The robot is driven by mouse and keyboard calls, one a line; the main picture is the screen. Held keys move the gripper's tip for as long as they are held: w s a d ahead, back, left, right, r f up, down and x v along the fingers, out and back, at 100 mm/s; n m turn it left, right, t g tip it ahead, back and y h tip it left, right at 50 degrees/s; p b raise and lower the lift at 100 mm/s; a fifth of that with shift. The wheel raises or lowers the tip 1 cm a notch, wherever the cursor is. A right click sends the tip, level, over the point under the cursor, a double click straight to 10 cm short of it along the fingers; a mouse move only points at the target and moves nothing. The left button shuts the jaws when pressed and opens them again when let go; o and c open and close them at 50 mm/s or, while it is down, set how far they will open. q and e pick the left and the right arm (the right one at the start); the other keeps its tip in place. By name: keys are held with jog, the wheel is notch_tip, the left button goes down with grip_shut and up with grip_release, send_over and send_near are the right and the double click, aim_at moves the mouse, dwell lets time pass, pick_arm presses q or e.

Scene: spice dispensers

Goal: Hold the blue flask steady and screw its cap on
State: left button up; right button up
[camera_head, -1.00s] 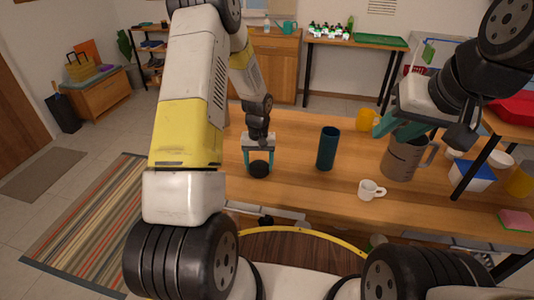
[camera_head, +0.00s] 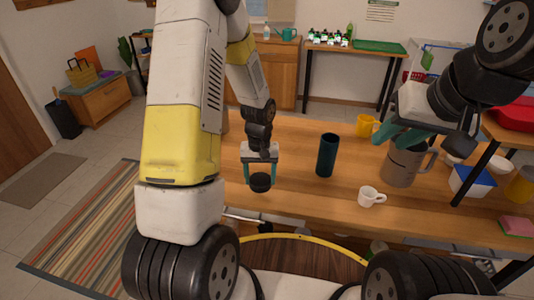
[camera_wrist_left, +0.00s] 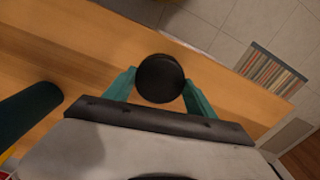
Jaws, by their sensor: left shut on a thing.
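The blue flask (camera_head: 327,155), a dark teal-blue cylinder, stands upright on the wooden table. It also shows partly at the left edge of the left wrist view (camera_wrist_left: 25,112). The round black cap (camera_head: 260,183) is to the left of the flask and apart from it. My left gripper (camera_head: 260,179) is shut on the cap, one teal finger on each side; the left wrist view shows the cap (camera_wrist_left: 160,78) between the fingers. My right gripper (camera_head: 386,146) is open, its fingers apart, right of the flask and in front of the grey pitcher's upper part.
The grey pitcher (camera_head: 402,167) stands right of the flask, with a white cup (camera_head: 371,196) in front and a yellow mug (camera_head: 366,125) behind. A blue-and-white container (camera_head: 473,181) is further right. The table (camera_head: 300,195) is clear between cap and flask.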

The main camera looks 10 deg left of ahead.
aim_at(258, 174)
pick_arm(q)
jog(key=s+d, duration=0.2)
jog(key=s, duration=0.6)
jog(key=shift+d+r, duration=0.15)
jog(key=shift+r, duration=0.25)
jog(key=shift+m, duration=0.8)
jog(key=w+a, duration=0.1)
jog(key=w, duration=0.2)
jog(key=w+a+r, duration=0.1)
jog(key=w, duration=0.2)
jog(key=w+a+r, duration=0.1)
jog(key=w, duration=0.2)
jog(key=shift+w+a+r, duration=0.15)
jog(key=shift+w+r, duration=0.1)
jog(key=shift+w, duration=0.1)
jog(key=shift+w+r, duration=0.1)
jog(key=shift+w, duration=0.1)
